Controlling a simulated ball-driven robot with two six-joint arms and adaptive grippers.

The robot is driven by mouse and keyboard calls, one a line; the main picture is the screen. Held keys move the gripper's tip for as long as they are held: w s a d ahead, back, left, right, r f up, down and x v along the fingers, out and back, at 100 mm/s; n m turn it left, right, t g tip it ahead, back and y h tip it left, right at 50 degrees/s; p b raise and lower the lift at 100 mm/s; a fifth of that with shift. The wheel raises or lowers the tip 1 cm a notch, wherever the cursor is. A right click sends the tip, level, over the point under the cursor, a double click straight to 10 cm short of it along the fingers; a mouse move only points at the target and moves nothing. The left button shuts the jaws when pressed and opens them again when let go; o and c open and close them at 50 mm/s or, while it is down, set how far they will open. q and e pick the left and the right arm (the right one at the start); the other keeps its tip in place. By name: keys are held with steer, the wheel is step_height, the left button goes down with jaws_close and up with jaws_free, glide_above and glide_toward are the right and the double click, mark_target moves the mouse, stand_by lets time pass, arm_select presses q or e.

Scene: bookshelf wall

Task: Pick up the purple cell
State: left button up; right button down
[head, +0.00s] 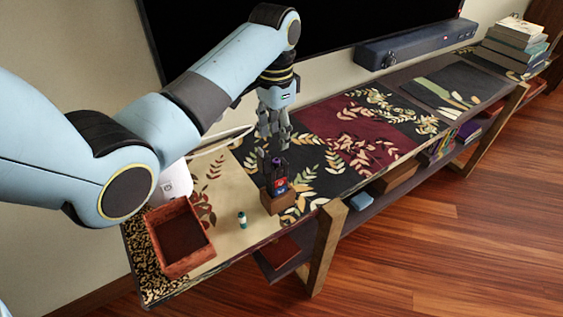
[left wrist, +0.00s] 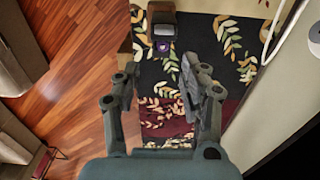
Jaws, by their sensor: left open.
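The purple cell (head: 275,163) stands upright in a small wooden holder (head: 280,203) on the long low table, with red and blue cells beside it. In the left wrist view the purple cell (left wrist: 163,46) shows near the top, at the near edge of the holder (left wrist: 162,17). My left gripper (head: 275,142) points down just above and behind the holder. Its fingers (left wrist: 158,70) are apart with nothing between them, and the purple cell lies beyond the fingertips in the wrist view. My right gripper is not in view.
A teal and white cell (head: 242,220) stands on the table left of the holder. An open reddish wooden box (head: 205,250) sits at the table's left end. A white device (head: 177,182) is behind it. The patterned table top right of the holder is clear.

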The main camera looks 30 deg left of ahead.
mark_target(276, 160)
arm_select(q)
step_height(276, 160, down, 2)
steer(key=shift+s+f, duration=0.15)
steer(key=shift+f, duration=0.3)
steer(key=f, duration=0.5)
steer(key=shift+w+a, duration=0.2)
steer(key=shift+w, duration=0.1)
steer(key=shift+c, duration=0.5)
steer(key=shift+s, duration=0.1)
jaws_close()
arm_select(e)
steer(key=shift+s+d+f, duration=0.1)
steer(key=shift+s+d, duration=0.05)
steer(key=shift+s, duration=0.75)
